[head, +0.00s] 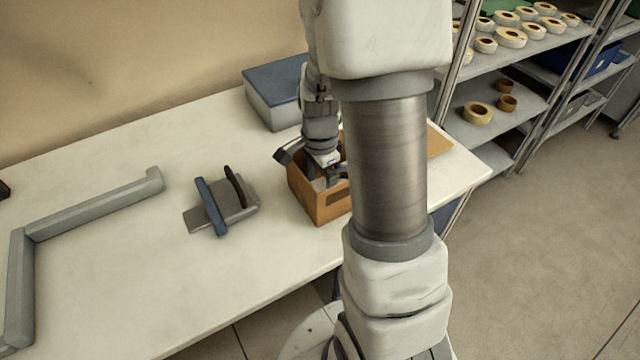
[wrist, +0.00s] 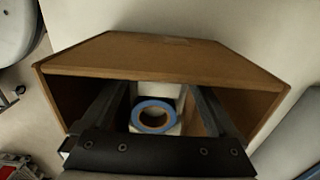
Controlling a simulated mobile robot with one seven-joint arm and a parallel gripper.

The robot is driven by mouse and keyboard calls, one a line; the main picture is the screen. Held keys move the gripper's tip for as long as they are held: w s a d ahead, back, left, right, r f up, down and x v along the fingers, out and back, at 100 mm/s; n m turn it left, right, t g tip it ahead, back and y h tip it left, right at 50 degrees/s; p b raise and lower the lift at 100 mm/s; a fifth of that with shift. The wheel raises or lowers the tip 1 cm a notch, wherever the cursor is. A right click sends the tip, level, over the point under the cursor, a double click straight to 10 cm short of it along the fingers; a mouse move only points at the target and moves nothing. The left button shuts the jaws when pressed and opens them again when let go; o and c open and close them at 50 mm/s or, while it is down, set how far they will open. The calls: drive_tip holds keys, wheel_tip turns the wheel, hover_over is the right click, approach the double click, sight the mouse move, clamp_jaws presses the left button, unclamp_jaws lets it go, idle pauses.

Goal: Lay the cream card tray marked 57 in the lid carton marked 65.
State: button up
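An orange-brown open carton (head: 318,208) stands near the front edge of the table, partly hidden by my arm. It fills much of the wrist view (wrist: 150,55). No number is legible on it. My gripper (head: 330,176) reaches down into it. In the wrist view, the two dark fingers (wrist: 158,98) stand apart inside the carton walls. Between them is a pale, cream-white piece (wrist: 160,91), likely the card tray, with a blue-rimmed tape reel (wrist: 135,117) on it. Its number is not visible. I cannot tell whether the fingers press on it.
A grey box with a blue top (head: 275,110) stands behind the carton. A grey-and-blue stand (head: 211,206) is left of it. A grey angled rail (head: 95,207) lies farther left. Shelving with several tape reels (head: 511,38) is at the right. The table between stand and rail is clear.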

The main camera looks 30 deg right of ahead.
drive_tip(key=shift+r, duration=0.15)
wheel_tip(320, 180, up, 12)
drive_tip(key=p, duration=0.3)
drive_tip(key=s+a+r+n+t, duration=0.5)
drive_tip(key=s+a+r+n, duration=0.5)
drive_tip(key=n, duration=0.7)
wheel_tip(320, 180, up, 2)
drive_tip(key=shift+s+a+r+n+t, duration=0.2)
drive_tip(key=shift+s+a+n+t, duration=0.1)
drive_tip(key=shift+s, duration=0.85)
